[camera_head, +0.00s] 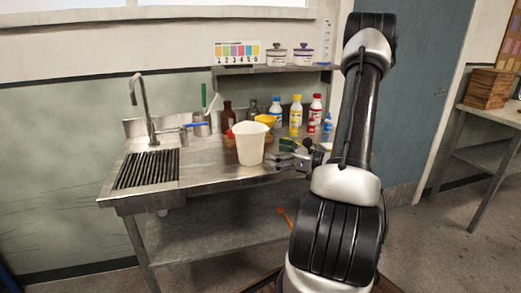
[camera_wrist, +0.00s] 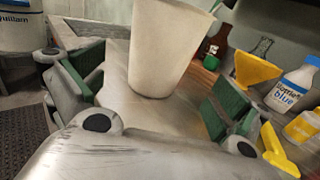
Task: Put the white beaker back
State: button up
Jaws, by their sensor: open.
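The white beaker (camera_head: 250,144) stands upright on the steel bench, right of the sink grate. In the wrist view the beaker (camera_wrist: 166,48) rises ahead of my gripper, between the lines of its two green-padded fingers. My gripper (camera_head: 282,158) is just right of the beaker in the head view, with its fingers apart and empty. In the wrist view my gripper (camera_wrist: 150,92) is open, and the beaker appears beyond or at the fingertips. I cannot tell whether a finger touches it.
Brown bottles (camera_head: 227,117), a yellow funnel (camera_head: 266,120) and several white bottles with coloured caps (camera_head: 296,111) stand behind the beaker. The sink grate (camera_head: 147,169) lies left. A shelf (camera_head: 270,68) with two lidded jars is above. The bench front between grate and gripper is clear.

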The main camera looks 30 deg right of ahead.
jog(key=shift+v, duration=1.05)
jog(key=s+a+r+n+g+y, duration=0.25)
jog(key=a+n+g, duration=0.2)
jog(key=a, duration=0.25)
jog(key=s+a+r+n+g+y, duration=0.1)
jog(key=s+a+r+n+g, duration=0.25)
jog(key=a+n, duration=0.2)
jog(key=s+a+r+n+g+h, duration=0.35)
jog(key=s+a+n+g, duration=0.25)
jog(key=s+n, duration=0.25)
jog(key=s+d+r+n+t+h, duration=0.3)
jog(key=s+d+r+n+h, duration=0.2)
jog(key=n+h, duration=0.4)
jog(key=shift+s+r+n, duration=0.65)
jog(key=shift+r+n, duration=0.1)
jog(key=shift+n, duration=0.4)
